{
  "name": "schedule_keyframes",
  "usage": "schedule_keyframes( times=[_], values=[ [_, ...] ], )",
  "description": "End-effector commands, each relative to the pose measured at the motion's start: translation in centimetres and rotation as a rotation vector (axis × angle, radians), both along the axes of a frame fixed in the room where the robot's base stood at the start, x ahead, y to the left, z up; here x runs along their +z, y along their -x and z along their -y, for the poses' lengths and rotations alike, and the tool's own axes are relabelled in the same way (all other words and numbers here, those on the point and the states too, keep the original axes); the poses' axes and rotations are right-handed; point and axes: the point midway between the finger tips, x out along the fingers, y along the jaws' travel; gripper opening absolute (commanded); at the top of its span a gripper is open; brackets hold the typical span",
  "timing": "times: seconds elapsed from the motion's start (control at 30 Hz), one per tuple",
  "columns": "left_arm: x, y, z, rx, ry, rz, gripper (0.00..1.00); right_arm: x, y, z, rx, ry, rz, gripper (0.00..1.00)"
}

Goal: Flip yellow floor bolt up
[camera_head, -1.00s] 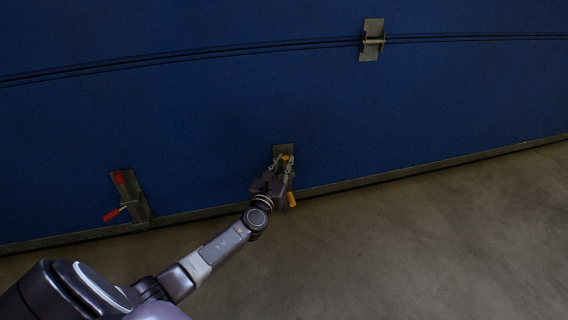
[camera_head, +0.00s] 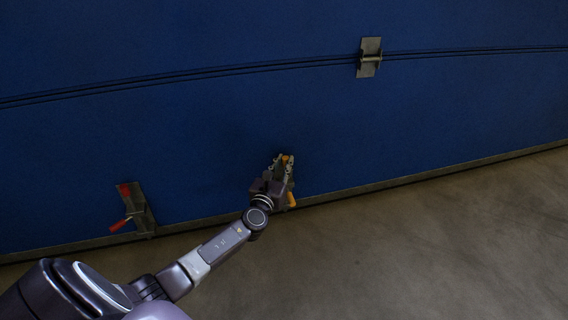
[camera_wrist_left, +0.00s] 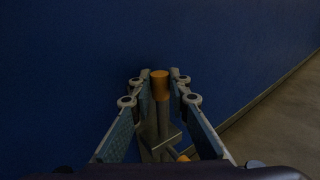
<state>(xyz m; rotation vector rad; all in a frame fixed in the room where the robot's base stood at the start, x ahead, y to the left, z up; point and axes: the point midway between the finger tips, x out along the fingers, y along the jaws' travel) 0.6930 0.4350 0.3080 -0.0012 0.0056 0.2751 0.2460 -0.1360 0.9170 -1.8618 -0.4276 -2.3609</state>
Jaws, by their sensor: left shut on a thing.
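The yellow floor bolt (camera_head: 291,200) is low on the blue door, near its bottom edge, and mostly hidden behind my left gripper. Its yellow handle shows just below the gripper in the head view. Its orange-yellow top (camera_wrist_left: 160,84) shows between the fingers in the left wrist view, with a grey rod below it. My left gripper (camera_head: 283,162) is shut on the bolt near its top; the fingers (camera_wrist_left: 161,88) lie on both sides of it. My right gripper is in neither view.
A red-handled bolt (camera_head: 124,190) is on the door to the left. A metal hinge (camera_head: 370,57) is on the door seam at upper right. The grey floor (camera_head: 420,240) in front of the door is clear on the right.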

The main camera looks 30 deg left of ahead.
Motion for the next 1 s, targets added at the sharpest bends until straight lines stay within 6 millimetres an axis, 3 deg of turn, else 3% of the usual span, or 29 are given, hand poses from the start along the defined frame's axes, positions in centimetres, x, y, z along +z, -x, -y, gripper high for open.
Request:
schedule_keyframes(
  times=[0.17,0.2,0.23,0.63,1.0],
  values=[
    [0.6,-0.1,0.0,0.001,-0.003,0.01,0.0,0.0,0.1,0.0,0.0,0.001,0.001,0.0],
    [0.6,-0.1,0.0,0.001,-0.003,0.01,0.21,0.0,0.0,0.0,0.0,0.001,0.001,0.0],
    [0.6,-0.1,0.0,0.001,-0.003,0.01,0.24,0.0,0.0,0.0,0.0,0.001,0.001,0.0],
    [0.2,0.6,0.2,-0.001,0.0,0.005,0.24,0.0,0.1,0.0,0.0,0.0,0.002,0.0],
    [0.1,6.7,1.9,-0.002,-0.001,0.002,0.24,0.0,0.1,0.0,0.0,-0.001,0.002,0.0]
  ],
)
